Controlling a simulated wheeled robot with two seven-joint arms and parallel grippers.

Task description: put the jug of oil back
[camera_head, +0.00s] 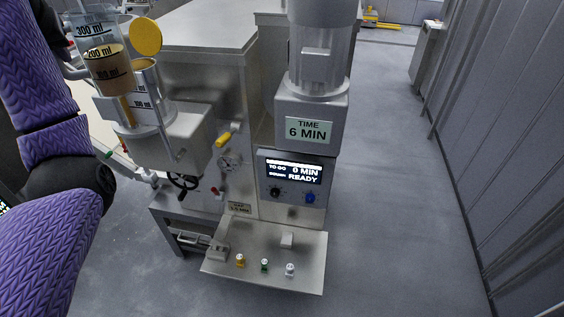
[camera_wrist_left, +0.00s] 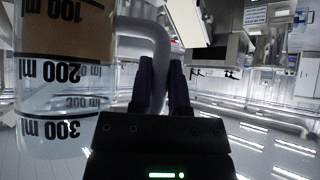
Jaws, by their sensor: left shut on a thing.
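The jug (camera_head: 108,68) is clear, with black ml marks and tan liquid up to about the 200 ml mark. It is at the upper left in the head view, close to upright. My left gripper (camera_wrist_left: 161,80) is shut on the jug's grey handle (camera_wrist_left: 150,32). The jug fills the left of the wrist view (camera_wrist_left: 62,75), where it appears upside down. In the head view my purple left arm comes in from the left and the fingers are hard to make out. My right gripper is not in view.
A clear marked container (camera_head: 146,92) with a raised yellow lid (camera_head: 146,36) is on the machine just beside and behind the jug. The steel machine (camera_head: 205,90) has a display (camera_head: 294,173) reading READY and a front tray (camera_head: 300,250). Floor on the right is clear.

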